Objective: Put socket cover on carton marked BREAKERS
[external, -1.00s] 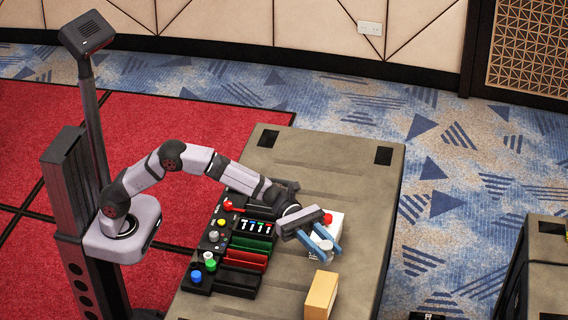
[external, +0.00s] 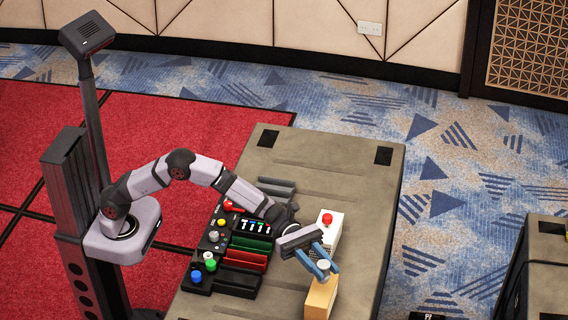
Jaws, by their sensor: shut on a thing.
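My gripper (external: 326,271) points down at the near end of the table, its blue fingers shut on a small pale bluish piece, which looks like the socket cover (external: 323,265). The fingers and the piece are over the top of a tan carton (external: 321,296); I cannot tell whether the piece touches it. A white carton (external: 330,236) stands just behind, with a red round item (external: 327,218) on top. No lettering is readable on either carton from here, so I cannot tell which is marked BREAKERS.
A dark rack (external: 236,281) with several coloured knobs and pieces runs along the left of the grey table (external: 308,160), beside the arm. The table's far part and right strip are clear. Another dark case (external: 542,260) stands apart at the right.

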